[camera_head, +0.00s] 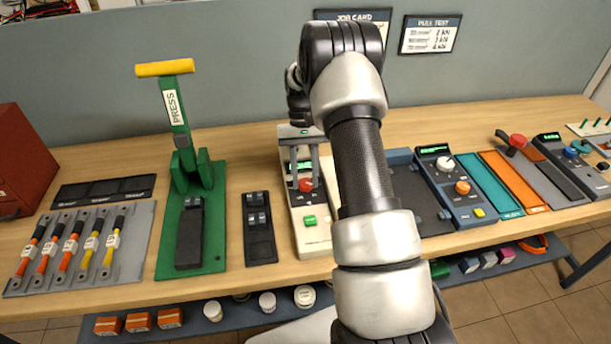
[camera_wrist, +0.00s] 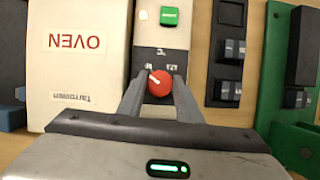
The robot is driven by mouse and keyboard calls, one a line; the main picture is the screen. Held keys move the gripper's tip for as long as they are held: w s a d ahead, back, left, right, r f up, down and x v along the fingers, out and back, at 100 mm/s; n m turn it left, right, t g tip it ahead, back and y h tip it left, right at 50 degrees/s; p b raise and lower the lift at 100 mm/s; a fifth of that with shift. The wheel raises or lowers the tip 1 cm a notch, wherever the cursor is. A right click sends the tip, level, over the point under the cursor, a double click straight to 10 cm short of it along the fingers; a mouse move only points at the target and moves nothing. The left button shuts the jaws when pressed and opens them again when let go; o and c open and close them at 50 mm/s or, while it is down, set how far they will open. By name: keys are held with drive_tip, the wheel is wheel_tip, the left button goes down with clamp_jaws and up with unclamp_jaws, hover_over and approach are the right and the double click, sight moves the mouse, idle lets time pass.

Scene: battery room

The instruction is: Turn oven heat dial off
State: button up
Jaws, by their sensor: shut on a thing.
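The cream oven (camera_head: 314,240) stands on the bench in the middle of the head view, partly behind my arm. In the wrist view its lid (camera_wrist: 78,65) reads OVEN upside down. In the wrist view the dial (camera_wrist: 160,83) has a white pointer mark toward the upper left; the small markings are too small to read. My gripper (camera_wrist: 161,88) points down at the panel, its two fingers closed on either side of the dial. In the head view my gripper (camera_head: 304,172) is over the dial.
A green press (camera_head: 183,130) and a dark block with switches (camera_head: 259,240) stand left of the oven. A blue-grey device with knobs (camera_head: 452,190) stands to the right. Cables lie on a grey tray (camera_head: 130,265) at the far left.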

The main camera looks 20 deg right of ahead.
drive_tip(key=n+h, duration=0.1)
drive_tip(key=n, duration=0.3)
drive_tip(key=shift+w+a+n+h, duration=0.1)
drive_tip(key=shift+n+h, duration=0.2)
drive_tip(key=shift+h, duration=0.1)
drive_tip(key=shift+n+t+h, duration=0.4)
drive_tip(key=shift+n+h, duration=0.5)
drive_tip(key=shift+n, duration=1.6)
drive_tip(key=o, duration=1)
drive_tip(key=shift+o, duration=0.2)
drive_tip(key=v, duration=1.7)
drive_tip(key=shift+a+p, duration=0.2)
drive_tip(key=shift+p, duration=0.25)
drive_tip(key=shift+r, duration=0.15)
